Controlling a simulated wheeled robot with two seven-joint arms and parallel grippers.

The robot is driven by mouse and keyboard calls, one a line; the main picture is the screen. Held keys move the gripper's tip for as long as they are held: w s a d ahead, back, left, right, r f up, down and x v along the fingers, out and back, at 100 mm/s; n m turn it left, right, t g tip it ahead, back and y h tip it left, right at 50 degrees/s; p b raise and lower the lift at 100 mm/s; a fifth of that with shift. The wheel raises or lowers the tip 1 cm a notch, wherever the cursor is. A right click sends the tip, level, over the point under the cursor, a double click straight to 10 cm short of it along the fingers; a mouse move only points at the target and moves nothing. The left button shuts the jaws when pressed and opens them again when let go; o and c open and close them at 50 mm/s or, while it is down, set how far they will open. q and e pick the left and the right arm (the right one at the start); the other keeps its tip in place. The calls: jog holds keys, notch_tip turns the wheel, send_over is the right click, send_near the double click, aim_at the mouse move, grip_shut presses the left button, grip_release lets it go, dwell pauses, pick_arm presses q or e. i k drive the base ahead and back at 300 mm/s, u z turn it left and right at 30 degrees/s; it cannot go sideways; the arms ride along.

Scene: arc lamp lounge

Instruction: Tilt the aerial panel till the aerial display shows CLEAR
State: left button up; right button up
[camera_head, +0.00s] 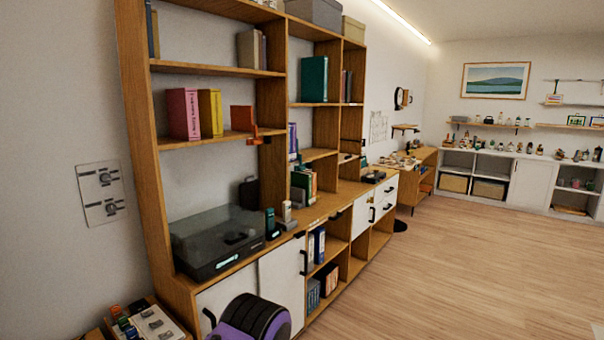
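I cannot pick out the aerial panel or the aerial display for certain, and I can read no CLEAR anywhere. A black device with a clear cover (216,240) stands on the long shelf unit, with a small pale lit patch (223,264) on its front, too small to read. Small upright devices (287,211) stand to its right. A pale plate with round fittings (102,193) is on the left wall.
A low surface with small items (148,323) is at bottom left. The wooden floor (460,270) on the right is open. White cabinets (530,183) line the far wall.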

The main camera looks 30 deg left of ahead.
aim_at(248, 190)
jog(key=z, duration=0.2)
jog(key=i, duration=0.85)
jog(key=u, duration=0.15)
